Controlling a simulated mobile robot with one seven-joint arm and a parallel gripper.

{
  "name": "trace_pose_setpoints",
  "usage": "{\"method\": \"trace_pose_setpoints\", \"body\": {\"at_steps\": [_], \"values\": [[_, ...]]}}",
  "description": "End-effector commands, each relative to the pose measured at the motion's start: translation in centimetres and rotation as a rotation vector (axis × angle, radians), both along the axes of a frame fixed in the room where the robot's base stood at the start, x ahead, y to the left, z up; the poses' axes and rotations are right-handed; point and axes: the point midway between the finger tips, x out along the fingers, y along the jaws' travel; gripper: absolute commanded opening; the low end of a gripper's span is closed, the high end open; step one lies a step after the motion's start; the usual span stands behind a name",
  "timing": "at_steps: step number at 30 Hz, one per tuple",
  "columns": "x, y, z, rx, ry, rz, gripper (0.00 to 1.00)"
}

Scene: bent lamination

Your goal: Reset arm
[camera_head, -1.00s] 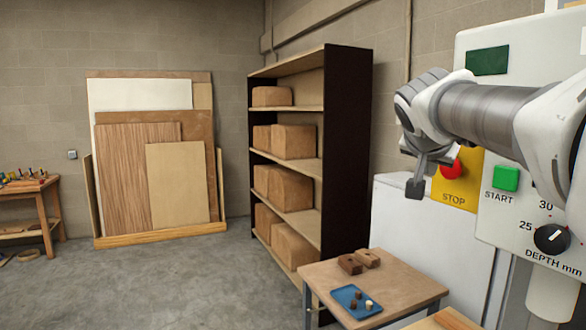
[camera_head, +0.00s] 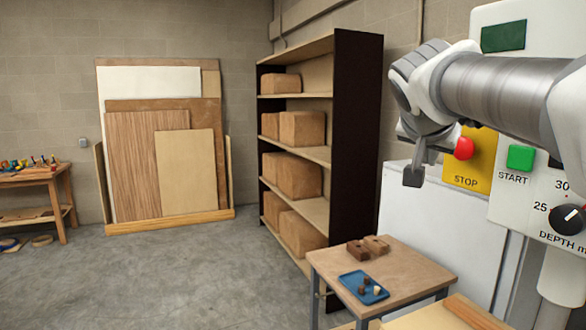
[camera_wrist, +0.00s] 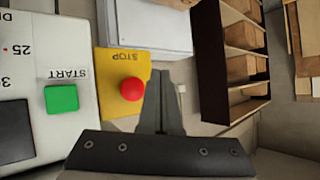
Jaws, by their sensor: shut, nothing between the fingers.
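My gripper (camera_head: 413,176) hangs at the end of my raised arm in the right half of the head view. Its fingers are together and empty. The wrist view shows the shut fingers (camera_wrist: 158,100) pointing away from the camera. The machine panel stands beside it, with a red stop button (camera_head: 464,148) on a yellow plate (camera_head: 470,172) and a green start button (camera_head: 520,157). In the wrist view the red button (camera_wrist: 132,89) appears just left of the fingers, and the green button (camera_wrist: 62,98) farther left. Whether the gripper is near the panel's surface is hard to tell.
A small table (camera_head: 410,268) holds a blue tray (camera_head: 350,283) with small pieces and brown blocks (camera_head: 376,245). A shelf (camera_head: 357,130) with several cartons stands behind. Sheets of board (camera_head: 187,180) lean on the back wall. A workbench (camera_head: 55,184) is at the left. The floor between is clear.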

Motion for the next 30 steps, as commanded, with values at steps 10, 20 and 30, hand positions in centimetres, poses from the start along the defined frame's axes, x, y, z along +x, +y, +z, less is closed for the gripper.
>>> {"method": "trace_pose_setpoints", "body": {"at_steps": [10, 20, 30], "values": [[-11.7, 6.4, -13.8, -0.006, 0.351, 0.328, 0.00], [-21.4, 11.4, -24.9, 0.010, 0.556, 0.640, 0.00], [-22.6, 12.0, -26.4, 0.012, 0.578, 0.687, 0.00]]}}
